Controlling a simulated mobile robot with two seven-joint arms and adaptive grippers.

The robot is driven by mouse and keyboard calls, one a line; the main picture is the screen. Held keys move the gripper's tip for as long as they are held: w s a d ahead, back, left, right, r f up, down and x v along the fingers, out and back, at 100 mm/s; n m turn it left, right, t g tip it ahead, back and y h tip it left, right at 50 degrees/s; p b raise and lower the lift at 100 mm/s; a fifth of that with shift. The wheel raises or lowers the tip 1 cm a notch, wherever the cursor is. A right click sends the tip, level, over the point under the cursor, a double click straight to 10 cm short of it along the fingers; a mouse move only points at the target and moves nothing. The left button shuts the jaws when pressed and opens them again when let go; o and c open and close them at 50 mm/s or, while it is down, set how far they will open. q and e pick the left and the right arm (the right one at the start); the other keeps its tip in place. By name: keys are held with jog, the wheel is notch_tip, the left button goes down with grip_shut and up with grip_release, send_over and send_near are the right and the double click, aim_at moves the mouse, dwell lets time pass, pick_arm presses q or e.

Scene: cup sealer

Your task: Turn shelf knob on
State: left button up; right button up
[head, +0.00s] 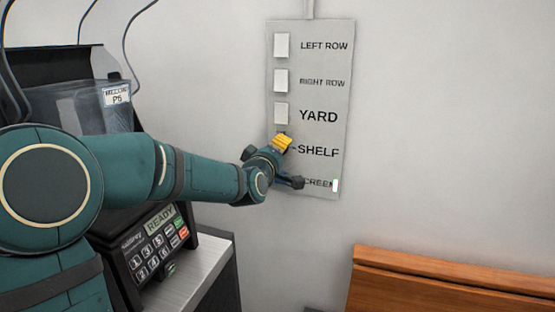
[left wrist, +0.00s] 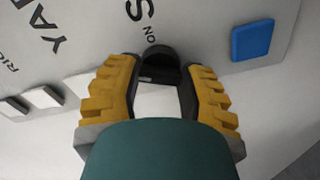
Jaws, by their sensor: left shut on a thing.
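The grey wall panel (head: 318,62) carries a column of labelled controls in the head view. The SHELF label (head: 318,151) is readable, and the control beside it is hidden behind my left gripper (head: 283,146). In the left wrist view, a dark rounded knob (left wrist: 160,56) sits between the tips of my yellow-padded left gripper (left wrist: 160,72), which is closed on it at the panel. The knob's turned position is hard to tell. My right gripper is not in view.
White switches for LEFT ROW (head: 281,45), RIGHT ROW (head: 280,81) and YARD (head: 281,113) are above. A blue switch (left wrist: 252,40) is close to the gripper. The sealing machine (head: 150,250) stands lower left; a wooden piece (head: 450,282) is lower right.

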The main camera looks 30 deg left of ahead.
pick_arm(q)
jog(key=m+b, duration=0.1)
jog(key=m, duration=1.1)
jog(key=shift+r+m, duration=0.1)
jog(key=shift+m, duration=0.2)
dwell(0.4)
jog(key=o, duration=1.2)
jog(key=v, duration=1.2)
